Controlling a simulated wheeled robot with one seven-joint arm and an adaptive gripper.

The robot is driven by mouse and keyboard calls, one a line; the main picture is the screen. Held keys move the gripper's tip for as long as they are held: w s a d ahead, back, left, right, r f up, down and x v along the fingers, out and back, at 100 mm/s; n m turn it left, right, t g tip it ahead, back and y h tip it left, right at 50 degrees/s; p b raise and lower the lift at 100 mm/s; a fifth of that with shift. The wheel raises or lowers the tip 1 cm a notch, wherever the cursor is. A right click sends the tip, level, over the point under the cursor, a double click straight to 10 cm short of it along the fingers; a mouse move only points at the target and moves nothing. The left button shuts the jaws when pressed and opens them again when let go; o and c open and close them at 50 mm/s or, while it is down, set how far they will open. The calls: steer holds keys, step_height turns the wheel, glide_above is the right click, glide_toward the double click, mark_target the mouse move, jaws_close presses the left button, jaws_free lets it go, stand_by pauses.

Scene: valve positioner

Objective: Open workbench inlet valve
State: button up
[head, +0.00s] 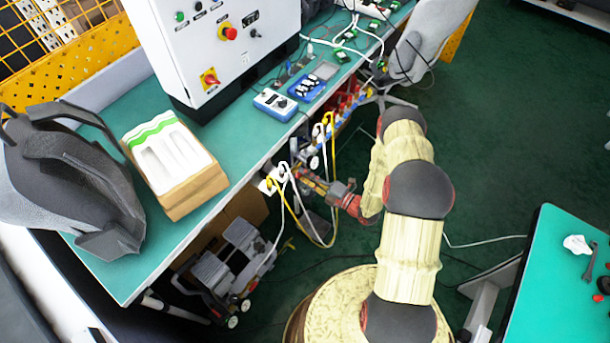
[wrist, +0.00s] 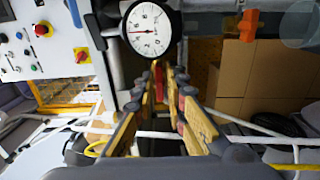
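A small orange handle (wrist: 247,26) on the pipework shows at the upper right of the wrist view. I cannot tell for sure that it is the inlet valve. A round white pressure gauge (wrist: 147,28) stands upper centre, just beyond my fingertips in the picture; a round white dial (head: 315,162) also shows under the bench edge in the head view. My gripper (wrist: 166,72) points towards the pipework below the gauge. Its two yellowish fingers stand apart with a narrow gap, and I see nothing held. In the head view my gripper (head: 312,182) is beside the bench's front edge, near hanging cables.
The green workbench (head: 110,268) carries a control cabinet (head: 215,45), a cardboard box (head: 178,165) and blue instruments (head: 275,104). White and yellow cables (head: 310,228) hang close to my gripper. A second green table (head: 550,270) stands at right. Open floor (head: 500,140) lies behind my arm.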

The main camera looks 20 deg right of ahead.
steer(key=shift+o, duration=1.3)
steer(key=shift+a, duration=0.1)
steer(key=shift+s, duration=0.1)
steer(key=v, duration=1.2)
